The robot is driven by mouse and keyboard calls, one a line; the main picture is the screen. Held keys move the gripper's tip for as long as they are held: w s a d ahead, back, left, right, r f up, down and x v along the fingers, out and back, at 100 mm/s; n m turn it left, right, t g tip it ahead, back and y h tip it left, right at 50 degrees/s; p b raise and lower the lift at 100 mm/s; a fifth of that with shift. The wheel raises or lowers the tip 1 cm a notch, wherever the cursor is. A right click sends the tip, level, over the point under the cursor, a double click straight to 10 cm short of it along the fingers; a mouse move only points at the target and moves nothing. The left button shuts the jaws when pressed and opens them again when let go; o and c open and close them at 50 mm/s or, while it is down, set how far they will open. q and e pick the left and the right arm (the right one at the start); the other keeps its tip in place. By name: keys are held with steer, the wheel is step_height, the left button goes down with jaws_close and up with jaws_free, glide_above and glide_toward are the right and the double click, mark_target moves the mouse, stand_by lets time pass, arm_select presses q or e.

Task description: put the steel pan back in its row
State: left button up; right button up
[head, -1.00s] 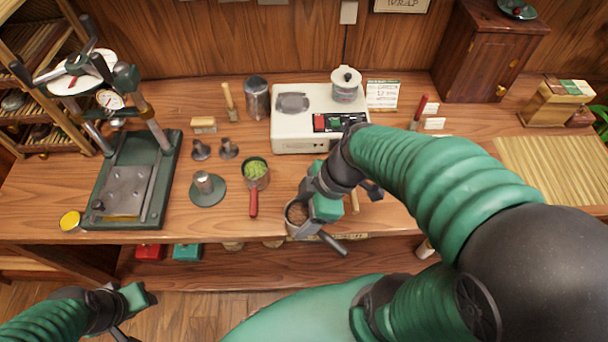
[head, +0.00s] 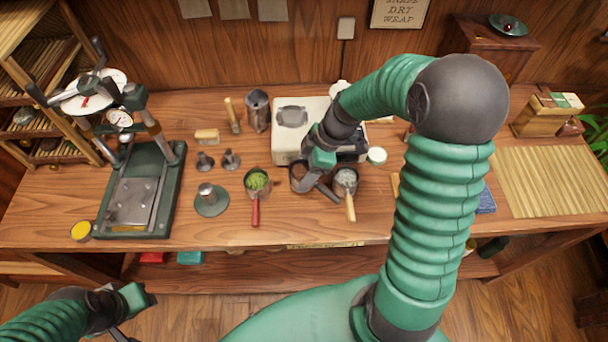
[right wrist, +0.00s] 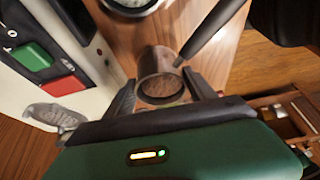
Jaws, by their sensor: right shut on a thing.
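The steel pan (head: 297,174) has brown contents and a dark grey handle pointing to the lower right. My right gripper (head: 315,168) is shut on it; in the right wrist view the pan (right wrist: 160,82) sits between the two fingers. It is between a pan of green leaves with a red handle (head: 257,182) and a pan of whitish contents with a wooden handle (head: 345,178), in front of the scale. I cannot tell whether its base touches the table. My left gripper (head: 132,312) is empty at the lower left, its opening unclear.
The cream scale (head: 291,117) stands close behind the held pan. A green-based press (head: 140,190) is at left. Metal stamps (head: 230,160) and a small white-topped jar (head: 377,156) are nearby. The table front is clear.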

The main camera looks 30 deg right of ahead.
steer(key=shift+f, duration=1.8)
steer(key=shift+f, duration=0.15)
steer(key=o, duration=1.7)
steer(key=shift+c, duration=0.2)
steer(key=v, duration=1.2)
steer(key=s+a+f+m+h, duration=0.1)
steer(key=s+a+f+m, duration=0.1)
steer(key=a+m, duration=0.2)
steer(key=s+a+f+m+h, duration=0.1)
steer(key=s+a+f+m, duration=0.1)
steer(key=a+m, duration=0.1)
steer(key=s+a+f+m+h, duration=0.2)
steer(key=a+m, duration=0.2)
steer(key=a, duration=0.1)
steer(key=shift+s+a+f+m+p, duration=0.1)
steer(key=shift+s+a+m+p, duration=0.2)
steer(key=shift+s, duration=0.1)
steer(key=shift+w+d+f, duration=0.1)
steer(key=shift+d, duration=0.2)
